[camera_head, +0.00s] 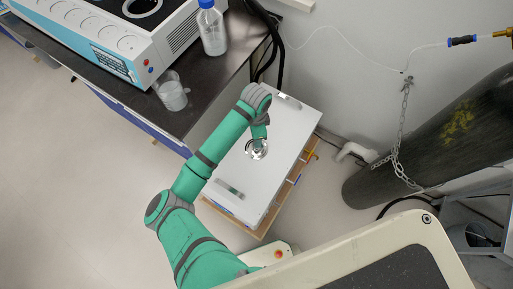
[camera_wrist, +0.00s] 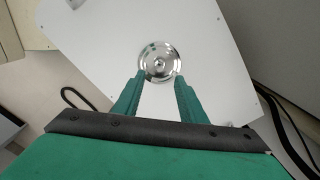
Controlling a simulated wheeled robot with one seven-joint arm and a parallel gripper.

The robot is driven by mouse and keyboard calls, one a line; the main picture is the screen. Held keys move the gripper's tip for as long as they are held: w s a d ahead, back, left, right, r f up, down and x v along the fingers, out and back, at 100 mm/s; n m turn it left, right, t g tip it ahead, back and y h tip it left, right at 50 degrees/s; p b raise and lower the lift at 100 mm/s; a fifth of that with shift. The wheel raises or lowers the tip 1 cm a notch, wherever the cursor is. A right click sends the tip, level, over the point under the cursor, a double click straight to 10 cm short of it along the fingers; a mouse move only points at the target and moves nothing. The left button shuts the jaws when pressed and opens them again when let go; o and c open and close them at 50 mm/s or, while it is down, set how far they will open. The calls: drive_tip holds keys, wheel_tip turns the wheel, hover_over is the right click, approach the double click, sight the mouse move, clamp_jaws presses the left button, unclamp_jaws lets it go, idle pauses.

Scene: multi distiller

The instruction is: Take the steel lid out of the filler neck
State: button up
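The steel lid (camera_wrist: 159,63) is a round, shiny disc with a central knob, seated on the white top of a low cabinet. It also shows in the head view (camera_head: 257,150), partly hidden by my wrist. My gripper (camera_wrist: 160,78) points at it from the near side in the wrist view, with two green fingers apart. The fingertips overlap the near edge of the lid in the picture, and I cannot tell whether they touch it. Nothing is held between them. The filler neck is hidden under the lid.
The white cabinet top (camera_head: 285,125) is mostly bare, with a small handle or sight glass (camera_head: 229,188) near its front. A dark bench (camera_head: 205,85) holds a blue-capped bottle (camera_head: 212,30), a beaker (camera_head: 172,94) and a blue-white machine (camera_head: 105,40).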

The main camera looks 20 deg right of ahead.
drive_tip(key=shift+f, duration=4.05)
drive_tip(key=shift+s, duration=0.1)
clamp_jaws()
